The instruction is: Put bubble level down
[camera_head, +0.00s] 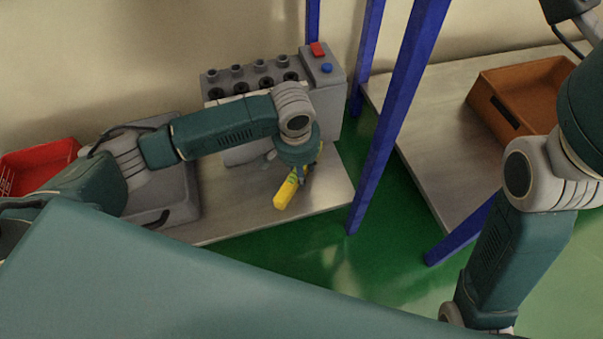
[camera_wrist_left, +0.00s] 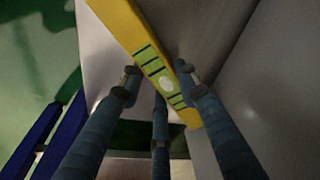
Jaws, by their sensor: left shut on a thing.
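The yellow bubble level (camera_head: 286,192) hangs under my left wrist in the head view, above the right end of the metal table (camera_head: 325,188). In the left wrist view the level (camera_wrist_left: 130,28) runs from top left to lower right, with green vial marks and a white spot along it. My left gripper (camera_wrist_left: 158,84) is shut on the level, its fingers on both sides. I cannot tell whether the level touches the tabletop. My right arm is at the right of the head view, but its gripper is out of sight.
A grey pneumatic unit (camera_head: 327,75) with several round ports and a red and a blue button stands behind my left arm. A red crate (camera_head: 40,165) is at far left. Blue posts (camera_head: 385,130) stand right of the table. A brown box (camera_head: 520,95) sits on another table.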

